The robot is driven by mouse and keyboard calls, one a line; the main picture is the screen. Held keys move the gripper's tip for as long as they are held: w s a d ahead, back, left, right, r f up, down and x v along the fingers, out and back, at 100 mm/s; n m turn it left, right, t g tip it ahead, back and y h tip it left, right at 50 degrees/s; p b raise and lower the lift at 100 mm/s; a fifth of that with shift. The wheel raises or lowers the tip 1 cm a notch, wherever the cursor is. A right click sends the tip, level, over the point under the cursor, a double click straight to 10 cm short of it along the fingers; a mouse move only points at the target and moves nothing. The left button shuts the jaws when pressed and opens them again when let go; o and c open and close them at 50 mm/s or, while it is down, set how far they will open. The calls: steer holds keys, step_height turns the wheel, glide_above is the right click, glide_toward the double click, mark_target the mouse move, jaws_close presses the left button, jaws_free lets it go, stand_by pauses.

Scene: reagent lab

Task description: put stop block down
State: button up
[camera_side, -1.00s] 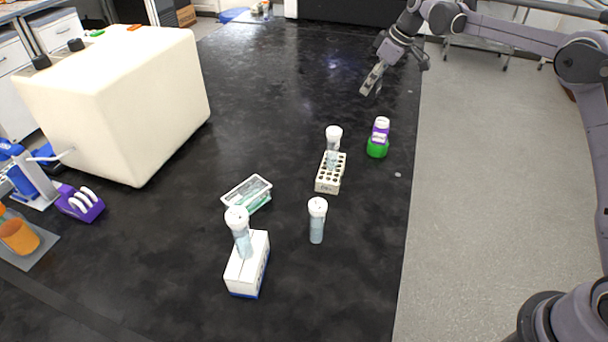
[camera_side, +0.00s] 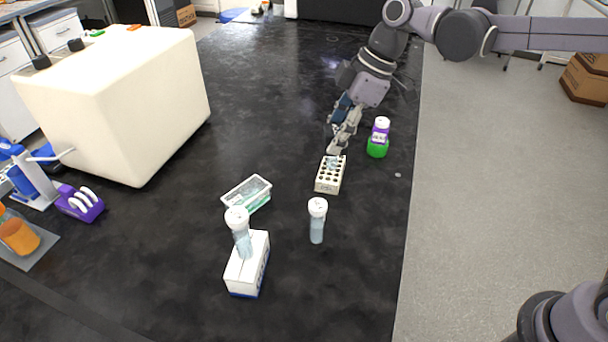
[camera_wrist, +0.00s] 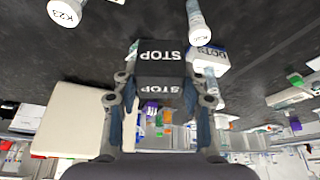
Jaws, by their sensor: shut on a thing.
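The stop block (camera_wrist: 160,62) is black with white STOP lettering, in the wrist view. My gripper (camera_wrist: 160,98) is shut on it, with a finger on each side. In the side view, my gripper (camera_side: 336,148) is low over the back end of the pale tube rack (camera_side: 329,182), pointing down. I cannot make out the block there. The cap of the tube (camera_side: 332,163) in the rack is hidden by my gripper. I cannot tell whether the block touches the rack or tube.
A green and purple bottle (camera_side: 379,140) stands just right of my gripper. In front are a capped tube (camera_side: 317,222), a white box (camera_side: 249,270) with a tube (camera_side: 240,232) at it, and a clear tray (camera_side: 261,204).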

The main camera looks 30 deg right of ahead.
steer(key=s+a+f+n+g, duration=0.1)
steer(key=s+a+n, duration=0.15)
steer(key=s, duration=0.65)
steer(key=s+a+f+n+g, duration=0.1)
steer(key=s+a+f+n, duration=0.15)
steer(key=s, duration=0.65)
steer(key=shift+m+y, duration=0.3)
steer(key=s+a+f, duration=0.1)
steer(key=a+f, duration=0.2)
steer(key=f, duration=0.1)
steer(key=s+a+f, duration=0.2)
steer(key=a+f, duration=0.1)
steer(key=a, duration=0.1)
steer(key=s+a+f, duration=0.2)
steer(key=a+f, duration=0.2)
steer(key=shift+s+f, duration=0.2)
steer(key=shift+f, duration=2.05)
steer(key=shift+f, duration=0.1)
steer(key=o, duration=1.4)
steer(key=shift+c, duration=0.2)
